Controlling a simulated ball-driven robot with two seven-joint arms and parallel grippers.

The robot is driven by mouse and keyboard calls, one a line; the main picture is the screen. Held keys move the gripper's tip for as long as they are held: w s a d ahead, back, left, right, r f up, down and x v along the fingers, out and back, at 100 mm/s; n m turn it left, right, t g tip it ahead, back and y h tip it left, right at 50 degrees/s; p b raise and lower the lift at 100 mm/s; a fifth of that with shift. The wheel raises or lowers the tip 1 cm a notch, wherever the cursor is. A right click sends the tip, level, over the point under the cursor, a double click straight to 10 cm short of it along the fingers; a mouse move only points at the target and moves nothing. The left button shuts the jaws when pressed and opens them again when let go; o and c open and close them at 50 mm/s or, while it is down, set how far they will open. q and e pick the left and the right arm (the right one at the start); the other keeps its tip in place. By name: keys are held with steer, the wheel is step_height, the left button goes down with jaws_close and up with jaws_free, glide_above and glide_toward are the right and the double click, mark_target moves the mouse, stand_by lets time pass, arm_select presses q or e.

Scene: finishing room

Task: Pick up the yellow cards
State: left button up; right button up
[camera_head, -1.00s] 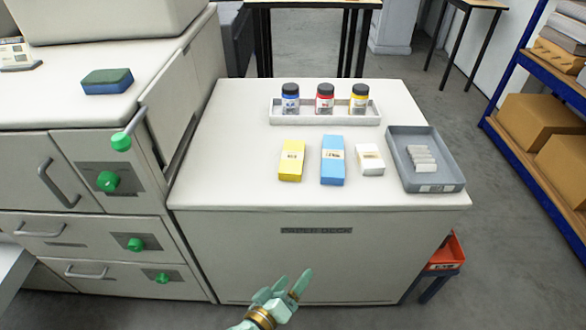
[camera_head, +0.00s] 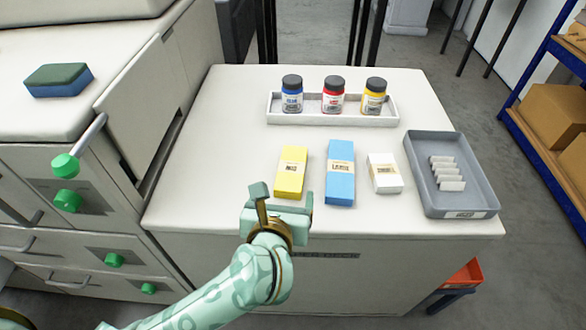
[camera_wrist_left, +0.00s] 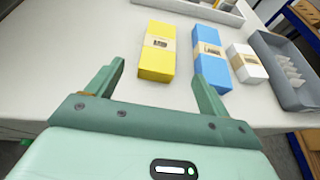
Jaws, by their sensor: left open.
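The yellow cards (camera_head: 290,173) are a banded upright-lying stack on the white cabinet top, left of the blue stack; they also show in the left wrist view (camera_wrist_left: 157,52). My left gripper (camera_head: 279,203) is at the front edge of the cabinet top, just in front of the yellow cards. In the left wrist view its two fingers (camera_wrist_left: 155,82) are spread apart with nothing between them, and the yellow cards lie beyond the fingertips. My left gripper does not appear to touch the cards. My right gripper is not in view.
A blue stack (camera_head: 340,172) and a white stack (camera_head: 384,173) lie to the right of the yellow cards. A grey tray (camera_head: 486,203) with white pieces is farther right. A white holder (camera_head: 274,110) with three jars stands behind. A machine with green knobs (camera_head: 67,200) borders the left.

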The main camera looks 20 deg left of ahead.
mark_target(290, 176)
arm_select(q)
steer(key=b+x, duration=0.1)
steer(key=x, duration=0.5)
steer(key=shift+f, duration=0.15)
steer(key=b+x, duration=0.1)
steer(key=x, duration=0.1)
steer(key=b+x, duration=0.1)
steer(key=x, duration=0.1)
steer(key=shift+w+a+f+b, duration=0.1)
steer(key=shift+w+f+b, duration=0.1)
steer(key=shift+f+b, duration=0.25)
steer(key=shift+w, duration=0.3)
steer(key=shift+r, duration=0.1)
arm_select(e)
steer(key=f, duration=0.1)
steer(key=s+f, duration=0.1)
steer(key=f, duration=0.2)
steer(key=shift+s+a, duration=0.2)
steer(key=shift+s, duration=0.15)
arm_select(q)
steer(key=c, duration=1.2)
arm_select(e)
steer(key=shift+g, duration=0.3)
